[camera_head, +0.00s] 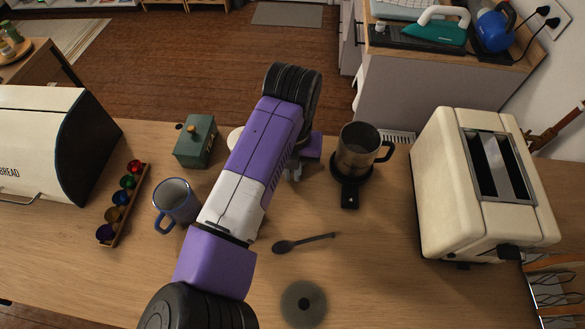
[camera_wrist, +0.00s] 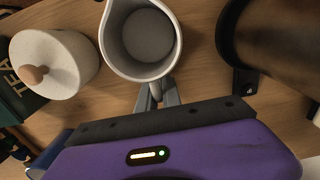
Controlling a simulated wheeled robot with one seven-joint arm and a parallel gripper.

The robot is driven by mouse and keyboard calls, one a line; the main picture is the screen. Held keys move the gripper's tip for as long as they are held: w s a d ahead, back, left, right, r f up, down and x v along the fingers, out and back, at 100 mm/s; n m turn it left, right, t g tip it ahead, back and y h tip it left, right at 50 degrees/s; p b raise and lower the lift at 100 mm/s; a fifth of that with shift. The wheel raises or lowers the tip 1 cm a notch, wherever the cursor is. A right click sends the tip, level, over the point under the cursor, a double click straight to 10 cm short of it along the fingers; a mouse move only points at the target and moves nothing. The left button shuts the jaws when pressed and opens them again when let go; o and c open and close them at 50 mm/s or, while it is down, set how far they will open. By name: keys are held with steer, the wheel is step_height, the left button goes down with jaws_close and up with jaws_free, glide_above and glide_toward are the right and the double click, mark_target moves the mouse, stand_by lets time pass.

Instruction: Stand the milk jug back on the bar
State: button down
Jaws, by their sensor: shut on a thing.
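The milk jug (camera_wrist: 143,42) is pale grey with a pouring lip and shows in the wrist view, open mouth toward the camera and inside empty. My gripper (camera_wrist: 157,96) is shut on the near side of the jug. The jug looks roughly upright over the wooden bar (camera_head: 390,250); I cannot tell whether its base touches the wood. In the head view my arm hides the jug, and only part of my gripper (camera_head: 293,172) shows beyond the arm.
A lidded white pot (camera_wrist: 50,65) and green tin (camera_head: 195,142) stand left of the jug; a steel frother (camera_head: 357,150) stands right. A blue-rimmed mug (camera_head: 176,203), spoon (camera_head: 302,243), round grey disc (camera_head: 303,303) and toaster (camera_head: 455,190) are around. Wood between frother and toaster is clear.

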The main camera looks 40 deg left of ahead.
steer(key=c, duration=1.5)
jaws_free()
steer(key=shift+f, duration=0.1)
step_height(320, 180, up, 12)
steer(key=shift+r+b, duration=0.15)
steer(key=shift+b, duration=0.65)
